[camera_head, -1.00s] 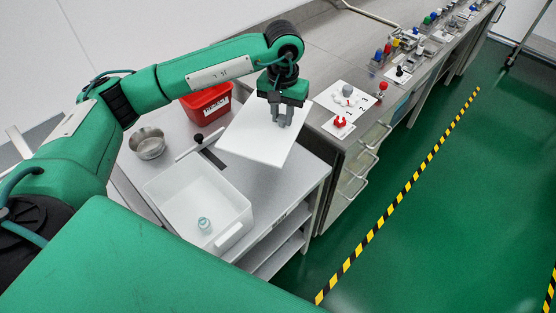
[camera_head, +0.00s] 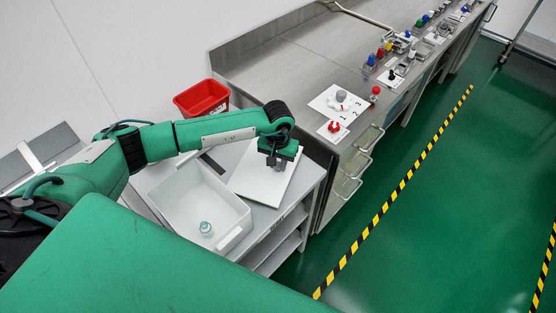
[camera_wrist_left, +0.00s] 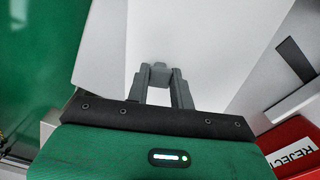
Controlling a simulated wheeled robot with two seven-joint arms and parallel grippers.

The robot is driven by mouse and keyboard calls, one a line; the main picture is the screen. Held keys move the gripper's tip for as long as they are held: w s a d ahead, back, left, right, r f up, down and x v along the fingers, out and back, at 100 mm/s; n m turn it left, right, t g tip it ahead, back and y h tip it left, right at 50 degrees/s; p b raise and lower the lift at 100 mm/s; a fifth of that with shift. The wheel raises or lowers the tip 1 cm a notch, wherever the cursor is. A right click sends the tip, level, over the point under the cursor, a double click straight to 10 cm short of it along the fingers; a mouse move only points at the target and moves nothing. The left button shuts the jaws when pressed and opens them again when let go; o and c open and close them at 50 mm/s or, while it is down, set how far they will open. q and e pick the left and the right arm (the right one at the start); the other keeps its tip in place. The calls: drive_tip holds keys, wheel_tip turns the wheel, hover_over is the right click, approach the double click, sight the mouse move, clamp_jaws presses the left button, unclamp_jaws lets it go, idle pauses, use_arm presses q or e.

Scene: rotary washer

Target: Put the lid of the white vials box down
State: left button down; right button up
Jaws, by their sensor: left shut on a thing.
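The white lid (camera_head: 262,184) is a flat white panel at the right side of the grey table, to the right of the box. My left gripper (camera_head: 277,163) is shut on the lid near its upper part; in the left wrist view the fingers (camera_wrist_left: 160,72) close on a small grip at the lid (camera_wrist_left: 205,45). Whether the lid touches the tabletop is hard to tell. The white vials box (camera_head: 240,222) stands open with a small vial (camera_head: 206,228) inside. My right gripper is not in view.
A red bin (camera_head: 203,98) stands behind the table, and its REJECT label shows in the left wrist view (camera_wrist_left: 300,155). A steel bench (camera_head: 300,60) with knobs and valves runs to the upper right. Green floor (camera_head: 450,200) lies to the right.

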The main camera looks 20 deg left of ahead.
use_arm(q)
drive_tip(key=shift+f+b, duration=0.2)
drive_tip(key=shift+b, duration=0.1)
drive_tip(key=c, duration=1.2)
unclamp_jaws()
drive_tip(key=shift+r, duration=0.1)
drive_tip(key=shift+r+p, duration=0.15)
drive_tip(key=shift+p, duration=0.15)
drive_tip(key=shift+w+r, duration=0.1)
drive_tip(key=shift+r, duration=0.2)
wheel_tip(320, 180, up, 11)
drive_tip(key=b, duration=0.3)
drive_tip(key=shift+r, duration=0.15)
